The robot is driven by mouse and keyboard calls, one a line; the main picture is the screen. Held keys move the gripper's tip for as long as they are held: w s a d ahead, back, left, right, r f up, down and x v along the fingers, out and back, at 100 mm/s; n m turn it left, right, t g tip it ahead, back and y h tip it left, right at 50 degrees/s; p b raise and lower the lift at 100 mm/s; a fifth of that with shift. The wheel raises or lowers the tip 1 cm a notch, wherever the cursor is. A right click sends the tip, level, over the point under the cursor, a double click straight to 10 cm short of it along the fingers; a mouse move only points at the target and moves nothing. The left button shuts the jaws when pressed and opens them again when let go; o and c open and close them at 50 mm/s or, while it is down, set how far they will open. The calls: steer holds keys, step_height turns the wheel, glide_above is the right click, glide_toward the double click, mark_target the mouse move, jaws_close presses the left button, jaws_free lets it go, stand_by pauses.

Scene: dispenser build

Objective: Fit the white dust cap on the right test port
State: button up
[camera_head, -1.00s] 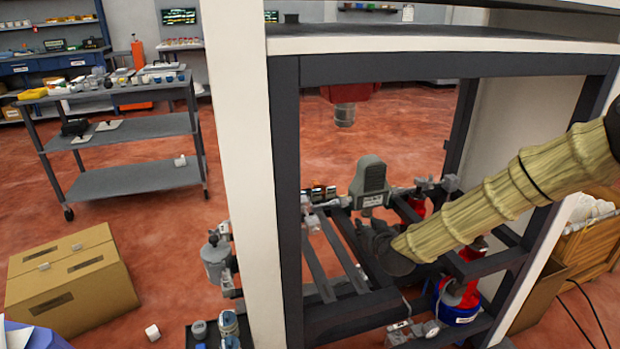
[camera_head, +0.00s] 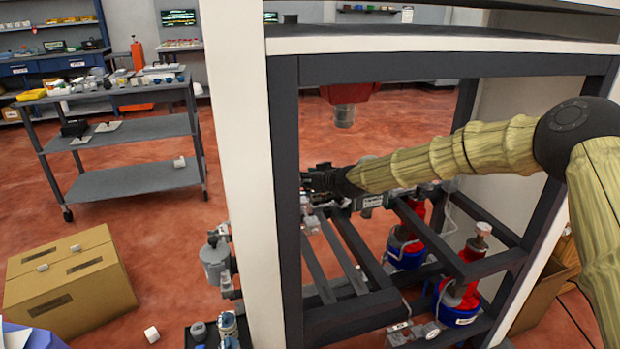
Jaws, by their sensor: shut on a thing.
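My gripper (camera_head: 318,181) is dark and reaches left inside the dark frame, close to its left front post. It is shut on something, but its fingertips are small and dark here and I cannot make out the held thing. A small pale part (camera_head: 305,203) shows just below the fingertips; I cannot tell whether it is the white dust cap or a fitting. The right test port cannot be told apart from the fittings around my gripper. My wrist and forearm cover most of the grey unit behind them.
The frame's left post (camera_head: 286,200) and lower rails (camera_head: 345,250) bound the space around my arm. Red-and-blue containers (camera_head: 458,298) stand at the lower right. A red body with a grey nozzle (camera_head: 344,115) hangs above. A cart (camera_head: 130,183) and cardboard box (camera_head: 75,290) stand left.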

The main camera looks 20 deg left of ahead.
steer(key=shift+f+b, duration=0.85)
steer(key=shift+f, duration=1.05)
steer(key=shift+s+d, duration=0.15)
steer(key=shift+s, duration=0.05)
steer(key=shift+f+b, duration=0.55)
steer(key=shift+f, duration=0.85)
stand_by(0.7)
steer(key=o, duration=1.1)
steer(key=shift+r, duration=0.15)
steer(key=shift+r+p, duration=1.5)
steer(key=shift+r, duration=1.35)
